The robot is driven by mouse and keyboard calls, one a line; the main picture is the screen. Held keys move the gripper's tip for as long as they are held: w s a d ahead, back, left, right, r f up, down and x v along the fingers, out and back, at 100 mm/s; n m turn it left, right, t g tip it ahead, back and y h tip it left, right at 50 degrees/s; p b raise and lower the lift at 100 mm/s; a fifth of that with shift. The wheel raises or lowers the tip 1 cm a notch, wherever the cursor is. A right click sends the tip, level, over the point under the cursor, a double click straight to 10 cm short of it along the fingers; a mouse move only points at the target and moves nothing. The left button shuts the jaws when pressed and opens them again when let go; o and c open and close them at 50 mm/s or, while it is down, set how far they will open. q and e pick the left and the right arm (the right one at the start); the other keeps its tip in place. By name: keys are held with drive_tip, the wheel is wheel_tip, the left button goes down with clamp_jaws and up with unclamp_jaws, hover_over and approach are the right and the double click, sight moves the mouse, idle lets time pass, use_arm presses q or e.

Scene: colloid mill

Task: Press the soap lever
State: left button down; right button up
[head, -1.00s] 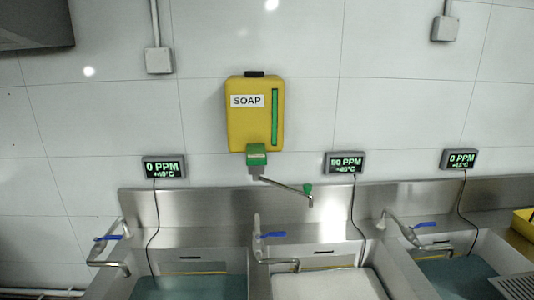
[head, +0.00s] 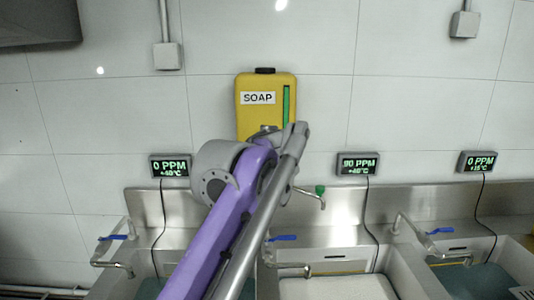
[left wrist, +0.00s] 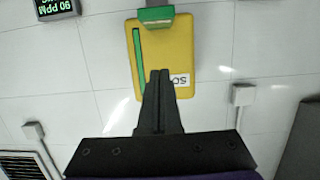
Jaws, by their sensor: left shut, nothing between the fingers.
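The yellow soap dispenser (head: 266,115) with a "SOAP" label hangs on the wall. My left arm hides its lower part in the head view. In the left wrist view the dispenser (left wrist: 178,52) appears upside down, with the green lever block (left wrist: 155,15) at its lower end. In the head view this gripper is hidden behind my arm. My right gripper is not in view.
Steel sinks with a backsplash (head: 420,201) run below the dispenser. Taps with blue handles (head: 440,230) stand along them. Small displays (head: 357,164) are on the wall to either side, with cables hanging down. The wall around the dispenser is mostly clear.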

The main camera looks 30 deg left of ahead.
use_arm(q)
drive_tip(key=x, duration=1)
wheel_tip(320, 180, down, 3)
drive_tip(key=shift+w+r+b, duration=0.1)
drive_tip(key=shift+w+b, duration=0.05)
drive_tip(key=shift+b, duration=0.45)
drive_tip(key=shift+s+f, duration=0.2)
drive_tip(key=shift+f, duration=0.4)
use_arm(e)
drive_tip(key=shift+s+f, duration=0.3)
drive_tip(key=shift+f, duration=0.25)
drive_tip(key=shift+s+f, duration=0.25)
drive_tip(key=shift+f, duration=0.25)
use_arm(q)
drive_tip(key=shift+w, duration=0.1)
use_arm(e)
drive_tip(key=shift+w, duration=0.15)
